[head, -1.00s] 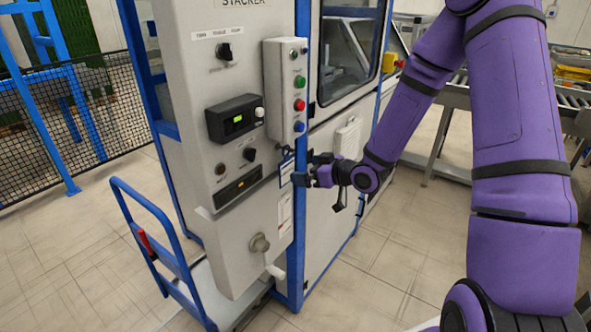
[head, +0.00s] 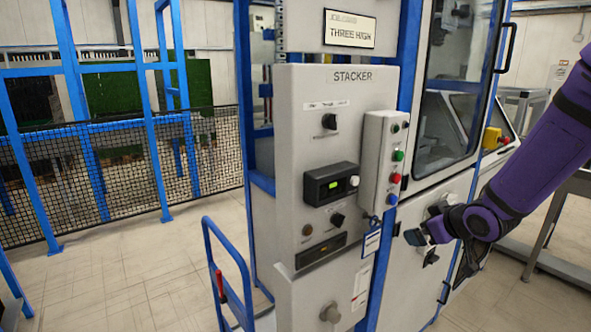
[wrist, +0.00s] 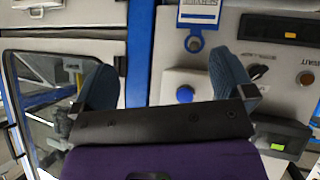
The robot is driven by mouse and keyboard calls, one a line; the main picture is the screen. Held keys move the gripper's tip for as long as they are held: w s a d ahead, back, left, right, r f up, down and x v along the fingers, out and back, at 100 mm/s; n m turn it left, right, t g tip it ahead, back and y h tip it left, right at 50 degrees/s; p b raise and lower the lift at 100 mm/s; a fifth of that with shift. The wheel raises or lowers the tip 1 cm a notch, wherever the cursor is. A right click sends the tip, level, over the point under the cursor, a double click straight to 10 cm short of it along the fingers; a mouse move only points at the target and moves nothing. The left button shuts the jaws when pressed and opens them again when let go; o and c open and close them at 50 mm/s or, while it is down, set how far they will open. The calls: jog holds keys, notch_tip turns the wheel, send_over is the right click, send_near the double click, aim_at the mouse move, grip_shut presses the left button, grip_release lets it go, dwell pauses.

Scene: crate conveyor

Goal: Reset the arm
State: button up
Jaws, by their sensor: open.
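My gripper (head: 416,237) is on the purple arm at the right of the head view, in front of the machine and right of the grey stacker panel (head: 290,150). In the wrist view its two blue-grey fingers (wrist: 161,85) stand wide apart with nothing between them. The narrow button box (head: 382,160), with green, red and blue buttons, is up and left of my gripper in the head view. A white-and-blue tag (head: 371,243) hangs below the box. The tag also shows at the top of the wrist view (wrist: 199,14).
The panel carries knobs, a green-lit display (head: 331,184) and a lever at its bottom. A sign above reads "THREE HIGH" (head: 350,30). A blue-handled cart (head: 232,275) stands at the left. Black mesh fencing (head: 110,165) is behind open tiled floor. A conveyor frame (head: 555,215) is at the right.

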jog(key=s+d+r+m+g+h, duration=0.1)
jog(key=s+d+r+m+h, duration=0.15)
jog(key=s+r, duration=0.45)
jog(key=s+a+r+m+g, duration=0.2)
jog(key=s+r, duration=0.3)
jog(key=s, duration=0.6)
jog(key=s+a+r+m+g, duration=0.1)
jog(key=s+r, duration=0.4)
jog(key=s, duration=0.6)
jog(key=shift+s+a+m+g, duration=0.15)
jog(key=shift+a+m+g, duration=0.2)
jog(key=shift+m+g, duration=0.1)
jog(key=shift+r, duration=0.1)
